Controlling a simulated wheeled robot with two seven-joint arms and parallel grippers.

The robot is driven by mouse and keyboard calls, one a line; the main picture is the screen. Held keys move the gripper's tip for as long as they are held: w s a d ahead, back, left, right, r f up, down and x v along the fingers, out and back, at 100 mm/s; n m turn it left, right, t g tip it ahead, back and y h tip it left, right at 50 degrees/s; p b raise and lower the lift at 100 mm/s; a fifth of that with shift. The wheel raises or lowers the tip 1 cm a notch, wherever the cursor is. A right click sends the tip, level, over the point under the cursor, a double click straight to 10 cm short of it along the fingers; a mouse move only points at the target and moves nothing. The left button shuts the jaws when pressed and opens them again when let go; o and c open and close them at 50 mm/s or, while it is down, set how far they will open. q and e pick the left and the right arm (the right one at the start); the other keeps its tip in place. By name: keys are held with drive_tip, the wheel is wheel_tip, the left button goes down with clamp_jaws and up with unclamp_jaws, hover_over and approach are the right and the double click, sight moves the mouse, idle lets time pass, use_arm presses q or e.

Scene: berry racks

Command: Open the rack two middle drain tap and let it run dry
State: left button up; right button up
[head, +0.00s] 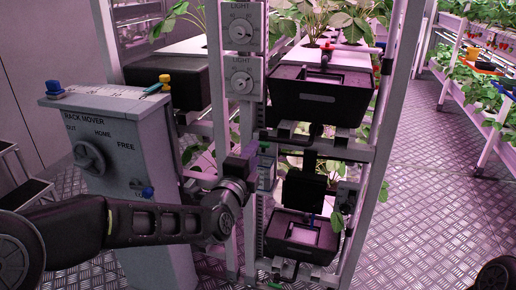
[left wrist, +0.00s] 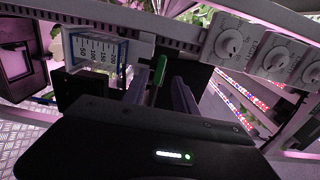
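A small green handle (left wrist: 159,70), which looks like a tap handle, stands between the fingers of my left gripper (left wrist: 160,85) in the left wrist view. The two fingers are apart, one on each side of it, with a gap showing. In the head view my left gripper (head: 252,152) is at the rack's front upright, between the middle and lower black trays, and largely hides the tap. A scaled gauge box (left wrist: 97,50) sits left of the handle in the left wrist view; it also shows in the head view (head: 267,174). My right gripper is not in view.
The middle black tray (head: 318,103) with a red knob sits above the gripper, and a lower black tray (head: 300,240) below. Light dials (head: 241,80) are on the upright. A grey rack mover cabinet (head: 150,190) stands left, close to my left arm. The right aisle floor (head: 430,170) is free.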

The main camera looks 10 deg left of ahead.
use_arm(q)
drive_tip(key=shift+w+d, duration=0.15)
drive_tip(key=shift+w, duration=2.2)
drive_tip(key=shift+c, duration=0.3)
clamp_jaws()
